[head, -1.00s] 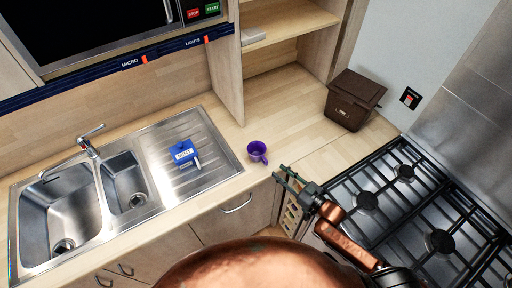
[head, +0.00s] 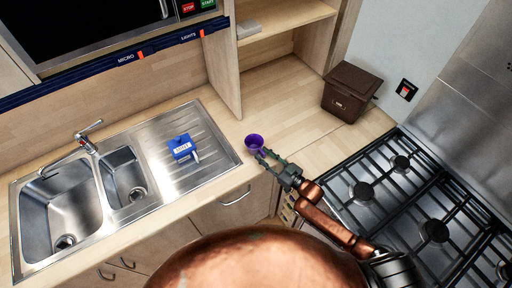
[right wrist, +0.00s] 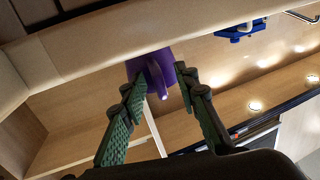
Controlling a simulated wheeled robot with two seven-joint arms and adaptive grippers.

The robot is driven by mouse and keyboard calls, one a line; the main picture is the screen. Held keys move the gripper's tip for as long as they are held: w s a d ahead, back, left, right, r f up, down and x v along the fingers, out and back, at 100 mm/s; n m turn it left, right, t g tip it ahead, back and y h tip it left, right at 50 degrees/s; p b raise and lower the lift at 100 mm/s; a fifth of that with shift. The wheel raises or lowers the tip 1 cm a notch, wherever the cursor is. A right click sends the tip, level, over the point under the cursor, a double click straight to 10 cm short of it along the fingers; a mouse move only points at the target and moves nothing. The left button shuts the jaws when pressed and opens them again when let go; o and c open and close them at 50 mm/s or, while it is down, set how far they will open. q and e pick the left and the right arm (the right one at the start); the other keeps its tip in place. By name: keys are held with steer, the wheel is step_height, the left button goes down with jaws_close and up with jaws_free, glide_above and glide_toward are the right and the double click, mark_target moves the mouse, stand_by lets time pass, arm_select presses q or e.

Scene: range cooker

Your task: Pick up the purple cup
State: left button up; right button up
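The purple cup (head: 253,141) stands upright on the wooden worktop, right of the sink's drainboard. Its handle points towards my right gripper (head: 263,158), which is open and close in front of it. In the right wrist view the cup (right wrist: 148,66) is just beyond the fingertips of the gripper (right wrist: 160,78), with its handle between the two spread fingers. I cannot tell whether either fingertip touches the cup. The near side of the cup is partly hidden by the fingers in the head view. My left gripper is not in view.
A brown bin (head: 349,92) is at the back right. The black-grated hob (head: 392,190) lies right of my right arm. A shelf unit's upright panel (head: 222,75) rises behind the cup.

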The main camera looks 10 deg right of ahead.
steer(key=shift+c, duration=0.3)
jaws_close()
steer(key=shift+r, duration=0.15)
